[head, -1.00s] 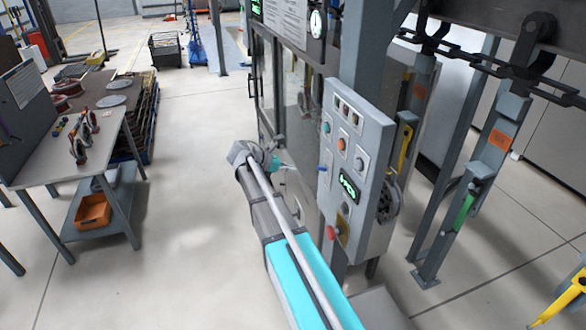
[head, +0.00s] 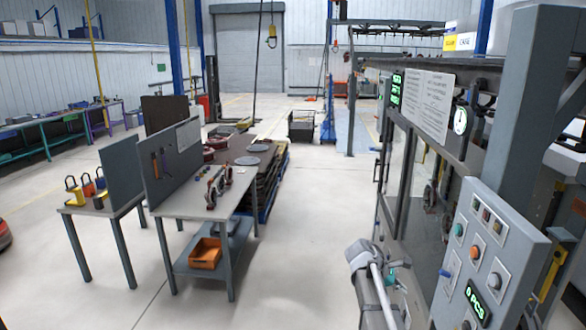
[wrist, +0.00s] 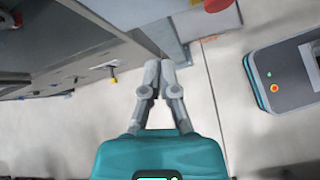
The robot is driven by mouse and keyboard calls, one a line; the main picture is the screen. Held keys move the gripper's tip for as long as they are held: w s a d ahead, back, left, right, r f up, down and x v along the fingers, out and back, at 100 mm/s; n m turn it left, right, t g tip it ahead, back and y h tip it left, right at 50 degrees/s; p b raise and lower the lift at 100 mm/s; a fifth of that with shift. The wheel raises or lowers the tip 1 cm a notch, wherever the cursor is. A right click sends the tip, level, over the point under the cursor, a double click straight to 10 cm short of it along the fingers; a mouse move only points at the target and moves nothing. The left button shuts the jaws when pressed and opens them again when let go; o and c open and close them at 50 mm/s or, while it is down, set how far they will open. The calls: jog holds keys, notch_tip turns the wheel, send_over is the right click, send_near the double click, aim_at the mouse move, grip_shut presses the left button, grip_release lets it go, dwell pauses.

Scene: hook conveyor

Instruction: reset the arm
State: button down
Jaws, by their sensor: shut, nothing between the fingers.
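My gripper (wrist: 161,78) shows in the wrist view, its two grey fingers together in front of the teal body, with nothing between them. The fingertips are close to a grey metal edge, over pale floor; I cannot tell whether they touch it. In the head view, part of my arm (head: 376,275) rises at the lower right, left of the grey control panel (head: 488,250). My fingers cannot be made out in that view.
The glazed machine frame (head: 400,170) stands at the right of the head view. A workbench (head: 190,203) with an orange bin (head: 205,253) beneath stands to the left. Clear floor lies between.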

jog(key=s+a+f+m+t+y+b, duration=0.1)
jog(key=s+a+f+m+y+b, duration=0.6)
jog(key=s+a+f+m, duration=0.6)
jog(key=s+a+f+y, duration=0.1)
jog(key=s+a+y, duration=0.1)
jog(key=s+a, duration=0.1)
jog(key=shift+s+a+f, duration=0.15)
jog(key=shift+s+a, duration=0.15)
jog(key=shift+s, duration=0.1)
